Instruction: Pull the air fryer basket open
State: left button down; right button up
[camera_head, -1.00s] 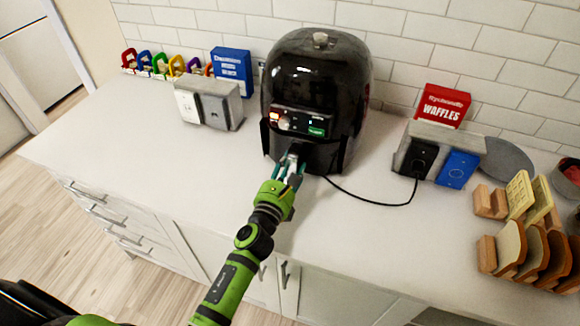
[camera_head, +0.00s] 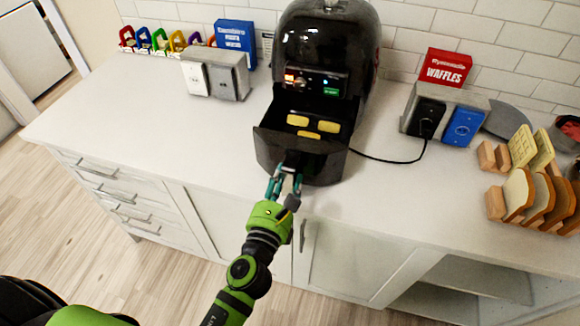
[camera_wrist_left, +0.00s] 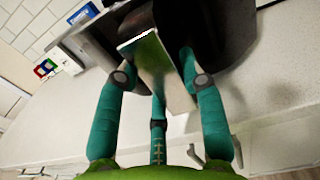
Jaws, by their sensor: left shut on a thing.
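The black air fryer (camera_head: 325,50) stands on the white counter near the tiled wall. Its basket (camera_head: 270,150) is pulled out toward me, and several yellow pieces of food (camera_head: 320,127) show inside it. My left gripper (camera_head: 285,178) is shut on the basket handle (camera_head: 292,160) at the basket's front. In the left wrist view, the teal fingers of the left gripper (camera_wrist_left: 160,85) close around the grey metallic handle (camera_wrist_left: 160,65). The wrist view shows little of the basket behind the handle. My right gripper is not in view.
A grey socket block (camera_head: 230,78) and a blue box (camera_head: 236,38) stand to the left. A second socket block (camera_head: 470,100), a red waffles box (camera_head: 445,66) and racks of bread slices (camera_head: 520,192) are on the right. The counter's front edge is close below the basket.

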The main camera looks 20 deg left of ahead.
pick_arm(q)
jog(key=shift+s, duration=1.5)
jog(key=c, duration=0.7)
grip_release()
jog(key=shift+s, duration=0.1)
jog(key=s, duration=1.2)
jog(key=shift+a, duration=0.25)
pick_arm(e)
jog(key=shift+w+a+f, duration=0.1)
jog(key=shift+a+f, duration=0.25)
